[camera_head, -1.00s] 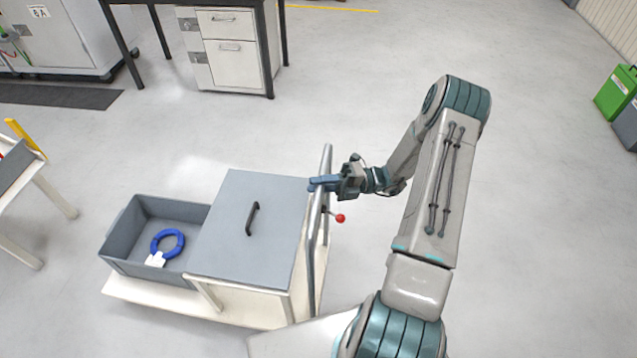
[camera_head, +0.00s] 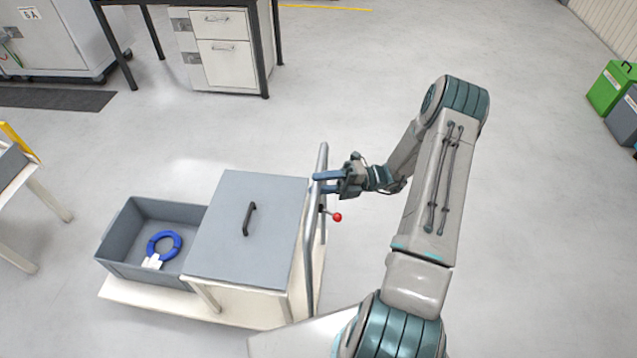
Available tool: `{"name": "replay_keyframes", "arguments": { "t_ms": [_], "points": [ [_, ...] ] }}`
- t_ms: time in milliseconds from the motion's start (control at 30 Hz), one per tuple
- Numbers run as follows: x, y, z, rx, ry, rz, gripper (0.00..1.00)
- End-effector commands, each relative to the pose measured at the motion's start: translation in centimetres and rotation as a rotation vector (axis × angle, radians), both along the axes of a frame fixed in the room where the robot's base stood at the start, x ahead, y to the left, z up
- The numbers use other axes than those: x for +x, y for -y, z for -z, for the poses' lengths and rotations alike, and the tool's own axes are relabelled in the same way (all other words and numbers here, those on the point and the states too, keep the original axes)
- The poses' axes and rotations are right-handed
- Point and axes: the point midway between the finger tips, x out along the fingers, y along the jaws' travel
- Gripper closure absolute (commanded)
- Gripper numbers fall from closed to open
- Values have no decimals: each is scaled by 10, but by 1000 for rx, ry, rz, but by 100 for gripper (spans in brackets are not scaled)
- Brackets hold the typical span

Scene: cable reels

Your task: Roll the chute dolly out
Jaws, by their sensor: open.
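The chute dolly (camera_head: 235,311) stands left of my arm on the floor. It carries a grey box with a lid and a dark handle (camera_head: 248,218), and an open grey bin (camera_head: 127,249) at its left end. A blue ring with a white tag (camera_head: 178,242) lies in the bin. A grey push rail (camera_head: 311,262) rises at the dolly's right end, with a red-knobbed lever (camera_head: 337,217) beside it. My gripper (camera_head: 324,183) is open at the upper part of the rail, its blue fingers pointing left. I cannot tell whether the fingers touch the rail.
A desk with white drawers (camera_head: 228,64) stands at the back, beside a grey cabinet (camera_head: 62,38). A table (camera_head: 42,196) is at the left edge. Green (camera_head: 608,88) and grey bins stand at the far right. Floor behind the dolly is clear.

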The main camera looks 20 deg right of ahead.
Motion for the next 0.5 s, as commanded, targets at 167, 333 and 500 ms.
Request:
{"name": "replay_keyframes", "arguments": {
  "t_ms": [167, 333, 500],
  "points": [
    [-1, 36, 8, -2, 0, 6, 59],
    [-3, 76, 16, -2, -2, 8, 59],
    [-4, 108, 21, -2, -1, 7, 59]
  ]
}}
